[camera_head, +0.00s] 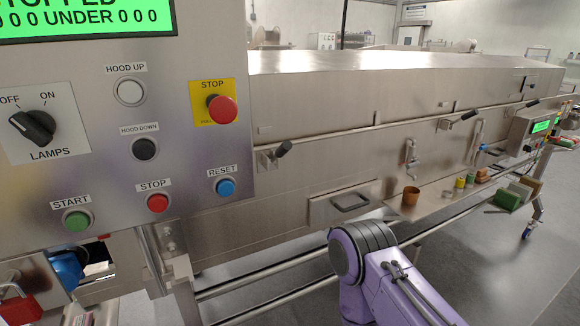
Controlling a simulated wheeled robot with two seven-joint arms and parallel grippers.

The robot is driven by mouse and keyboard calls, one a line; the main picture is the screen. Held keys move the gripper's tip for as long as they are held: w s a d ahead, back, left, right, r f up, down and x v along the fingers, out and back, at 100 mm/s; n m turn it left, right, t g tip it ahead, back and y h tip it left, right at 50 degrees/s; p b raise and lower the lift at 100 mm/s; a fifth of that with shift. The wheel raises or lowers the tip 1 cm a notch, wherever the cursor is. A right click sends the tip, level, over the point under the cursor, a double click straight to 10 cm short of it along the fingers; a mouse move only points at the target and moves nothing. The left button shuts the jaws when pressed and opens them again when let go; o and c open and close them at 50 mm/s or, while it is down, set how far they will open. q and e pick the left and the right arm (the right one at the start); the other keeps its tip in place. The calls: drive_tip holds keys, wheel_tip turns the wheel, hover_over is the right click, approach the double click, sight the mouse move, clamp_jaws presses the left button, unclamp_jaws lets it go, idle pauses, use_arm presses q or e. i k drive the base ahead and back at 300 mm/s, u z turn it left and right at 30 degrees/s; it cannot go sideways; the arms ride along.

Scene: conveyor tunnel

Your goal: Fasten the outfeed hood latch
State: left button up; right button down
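The long steel tunnel hood (390,85) runs from behind the control panel back to the right. A metal latch-like fitting (411,158) is on the tunnel's front side, and a similar one (479,133) is farther along. I cannot tell which is the outfeed hood latch, or whether either is fastened. Black-tipped levers stick out along the hood seam: a near one (283,150), a middle one (468,116) and a far one (532,103). A purple arm of mine enters at the bottom, right of centre. Neither gripper is in view.
A control panel (110,185) with a green display (90,18) and several buttons fills the left. A ledge holds a brown cup (410,196) and small coloured items. A second panel (535,128) stands at the far right. Grey floor (500,275) is open at lower right.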

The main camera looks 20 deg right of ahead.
sight(286, 146)
drive_tip(key=z, duration=2.65)
drive_tip(key=i, duration=1)
drive_tip(key=u, duration=2.7)
